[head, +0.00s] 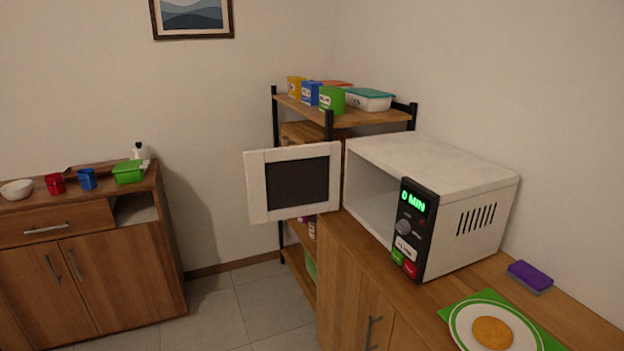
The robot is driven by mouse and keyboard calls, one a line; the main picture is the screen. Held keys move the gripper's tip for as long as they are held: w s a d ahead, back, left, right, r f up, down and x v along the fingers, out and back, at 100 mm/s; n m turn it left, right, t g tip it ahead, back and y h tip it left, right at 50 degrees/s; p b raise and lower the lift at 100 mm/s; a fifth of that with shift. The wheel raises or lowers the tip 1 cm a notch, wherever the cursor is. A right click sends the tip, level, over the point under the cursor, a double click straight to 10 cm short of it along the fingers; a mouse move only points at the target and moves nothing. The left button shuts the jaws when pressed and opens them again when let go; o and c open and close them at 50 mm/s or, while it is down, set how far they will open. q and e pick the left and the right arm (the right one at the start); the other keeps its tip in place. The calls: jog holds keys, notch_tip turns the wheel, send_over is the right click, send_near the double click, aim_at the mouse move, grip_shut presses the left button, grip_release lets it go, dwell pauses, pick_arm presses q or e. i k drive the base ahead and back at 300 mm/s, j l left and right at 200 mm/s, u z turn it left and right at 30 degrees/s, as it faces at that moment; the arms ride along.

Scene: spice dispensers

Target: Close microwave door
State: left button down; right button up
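A white microwave (440,165) stands on a wooden counter at the right of the head view. Its door (294,182), white with a dark window, hangs wide open out to the left, past the counter's edge. The cavity (372,195) shows as pale, and what I can see of it is empty. The control panel (408,230) reads "0 MIN" in green, with a knob and green and red buttons below. Neither of my grippers is in the view.
A plate (464,326) with a round brown item lies on a green napkin at the counter's front. A purple sponge (530,276) is beside the microwave. A shelf (345,118) with boxes stands behind the door. A sideboard (85,268) is at left, with open floor between.

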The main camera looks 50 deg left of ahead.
aim_at(294, 181)
jog(key=j+z, duration=0.4)
jog(key=j, duration=0.3)
jog(key=j+z, duration=0.35)
jog(key=j, duration=0.4)
jog(key=k+j, duration=0.1)
jog(key=j, duration=0.95)
jog(key=k+j+z, duration=0.1)
jog(key=j, duration=0.4)
jog(key=k+j, duration=0.15)
jog(key=j, duration=0.4)
jog(key=k+j, duration=0.1)
jog(key=j, duration=0.4)
jog(key=k+j+z, duration=0.1)
jog(key=j, duration=0.4)
jog(key=k+j, duration=0.15)
jog(key=j, duration=0.4)
jog(key=k+j, duration=0.1)
jog(key=j, duration=0.4)
jog(key=z, duration=0.05)
